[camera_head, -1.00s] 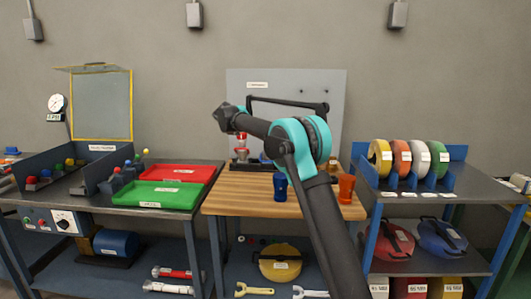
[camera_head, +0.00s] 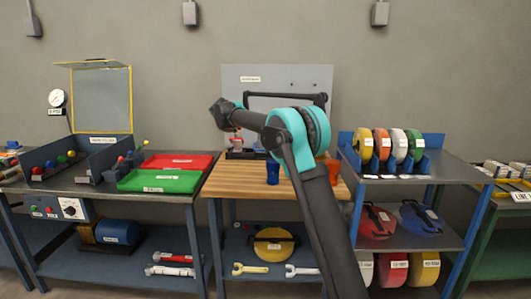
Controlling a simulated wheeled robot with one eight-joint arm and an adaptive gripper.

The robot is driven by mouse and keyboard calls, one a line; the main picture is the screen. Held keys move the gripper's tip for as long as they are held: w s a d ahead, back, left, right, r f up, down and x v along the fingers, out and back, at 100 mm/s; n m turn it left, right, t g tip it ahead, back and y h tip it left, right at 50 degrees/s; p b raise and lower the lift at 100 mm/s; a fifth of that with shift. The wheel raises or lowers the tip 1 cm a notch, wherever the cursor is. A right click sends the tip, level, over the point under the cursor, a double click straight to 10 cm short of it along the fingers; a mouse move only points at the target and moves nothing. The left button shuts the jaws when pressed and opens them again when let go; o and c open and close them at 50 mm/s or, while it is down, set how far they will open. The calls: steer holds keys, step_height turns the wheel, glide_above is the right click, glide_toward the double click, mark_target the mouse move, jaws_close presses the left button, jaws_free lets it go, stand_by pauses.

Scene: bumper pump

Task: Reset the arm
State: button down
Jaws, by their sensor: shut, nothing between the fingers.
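My arm rises from the bottom of the head view, bends at a teal joint and reaches left. Its dark, blocky end, my gripper (camera_head: 222,113), is in front of the grey back panel (camera_head: 312,82), above the left part of the wooden bench (camera_head: 235,182). The gripper is shut and holds nothing; its fingers are small and hard to make out. A small device with red parts (camera_head: 236,141) shows just below the forearm, partly hidden by it. A blue cup (camera_head: 272,173) stands on the bench right of it. An orange cup (camera_head: 333,171) is partly behind my arm.
Red (camera_head: 180,161) and green (camera_head: 160,181) trays lie on the left bench, beside a dark bin (camera_head: 60,160) with coloured balls. A blue rack (camera_head: 432,146) of coloured discs stands on the right shelf unit. The air around my gripper looks clear.

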steer(key=s+d+f+m+g, duration=0.1)
steer(key=s+d+f+m, duration=0.4)
steer(key=s+d, duration=0.4)
steer(key=s+d+f+m+g, duration=0.2)
steer(key=s+d+f+m, duration=0.1)
steer(key=s+d+m, duration=0.5)
steer(key=s+d+f+m+g, duration=0.1)
steer(key=s+d+f+m, duration=0.35)
steer(key=s+d, duration=0.5)
steer(key=s+d+f+m+g, duration=0.1)
steer(key=s+f+m, duration=0.4)
steer(key=s, duration=0.6)
steer(key=s+d+f+m+g, duration=0.1)
steer(key=s+d+f+m, duration=0.3)
steer(key=s, duration=0.7)
steer(key=s+d+f+m+g, duration=0.1)
steer(key=s+d+f+m, duration=0.2)
steer(key=s+f+m, duration=0.4)
steer(key=s+f, duration=0.1)
steer(key=s, duration=0.3)
steer(key=shift+s+y, duration=0.35)
steer(key=shift+y, duration=0.05)
steer(key=c, duration=2.3)
jaws_free()
steer(key=shift+m, duration=0.25)
